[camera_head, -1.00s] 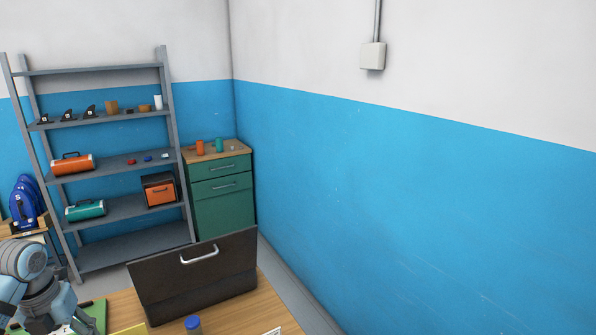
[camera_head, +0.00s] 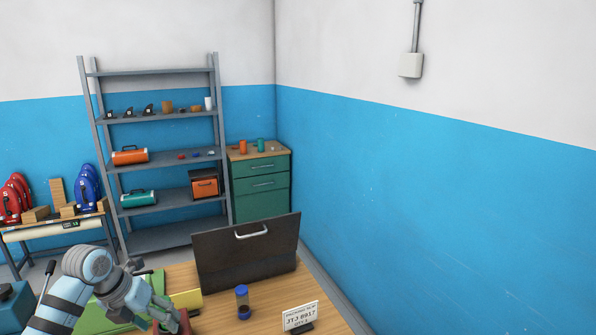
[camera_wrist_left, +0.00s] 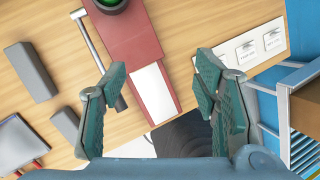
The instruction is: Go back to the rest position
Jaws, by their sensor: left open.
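My left gripper (camera_head: 168,312) is low in the head view, over the wooden table at the left of the dark case. In the left wrist view its two teal fingers (camera_wrist_left: 160,85) are spread apart with nothing held between them. A red block (camera_wrist_left: 128,35) with a green round part and a white panel (camera_wrist_left: 155,92) shows beyond the fingers. I cannot tell how far below the fingers it is. My right gripper is in neither view.
The wooden table (camera_head: 222,318) bears an open dark case (camera_head: 245,258), a blue-capped jar (camera_head: 242,298) and a labelled card (camera_head: 300,315). Grey blocks (camera_wrist_left: 30,70) lie at the left in the wrist view. A shelf rack (camera_head: 160,235) and green drawers (camera_head: 262,205) stand behind.

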